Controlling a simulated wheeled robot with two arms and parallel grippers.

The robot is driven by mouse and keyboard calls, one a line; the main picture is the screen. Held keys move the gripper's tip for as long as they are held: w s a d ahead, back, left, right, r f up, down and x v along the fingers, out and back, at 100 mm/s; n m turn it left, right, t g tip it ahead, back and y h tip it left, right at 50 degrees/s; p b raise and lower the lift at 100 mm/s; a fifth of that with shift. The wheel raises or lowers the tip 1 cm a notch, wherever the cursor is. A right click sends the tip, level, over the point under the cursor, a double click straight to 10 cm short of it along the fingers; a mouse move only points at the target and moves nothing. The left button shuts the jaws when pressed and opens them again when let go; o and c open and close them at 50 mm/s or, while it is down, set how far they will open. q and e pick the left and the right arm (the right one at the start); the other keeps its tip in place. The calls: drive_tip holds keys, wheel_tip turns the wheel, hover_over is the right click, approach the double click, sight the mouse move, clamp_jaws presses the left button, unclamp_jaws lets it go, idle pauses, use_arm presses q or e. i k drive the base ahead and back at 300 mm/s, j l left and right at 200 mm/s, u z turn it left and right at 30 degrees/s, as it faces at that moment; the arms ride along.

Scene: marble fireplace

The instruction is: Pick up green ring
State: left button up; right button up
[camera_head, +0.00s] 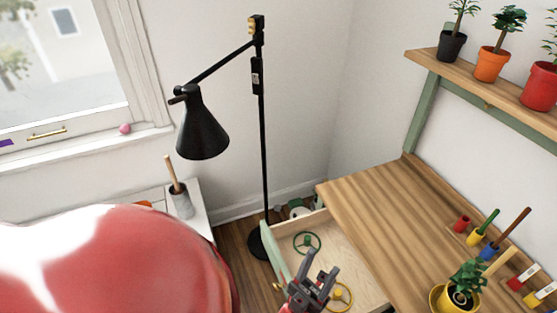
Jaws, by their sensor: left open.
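The green ring (317,244), with spokes like a small wheel, lies in the open wooden drawer (345,258) of the desk. A similar yellow ring (351,296) lies nearer in the same drawer, partly hidden behind my gripper. My left gripper (323,260) comes in from the bottom edge and is over the drawer. Its two fingers are apart with nothing between them. The fingertips show just below and right of the green ring in the picture; I cannot tell their height above the drawer floor. My right gripper is out of view.
The wooden desk top (385,215) borders the drawer on the right, with a yellow potted plant (441,298) and small colored tools. A black floor lamp (264,150) stands beyond the drawer. A large glossy red rounded thing (130,265) fills the lower left.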

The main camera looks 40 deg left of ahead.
sight(308, 239)
drive_tip(key=i+u, duration=0.15)
drive_tip(key=u, duration=0.25)
drive_tip(key=i+l+u, duration=0.15)
drive_tip(key=u, duration=0.3)
drive_tip(key=i+l+u, duration=0.15)
drive_tip(key=u, duration=0.25)
drive_tip(key=j+u, duration=0.2)
drive_tip(key=j, duration=0.25)
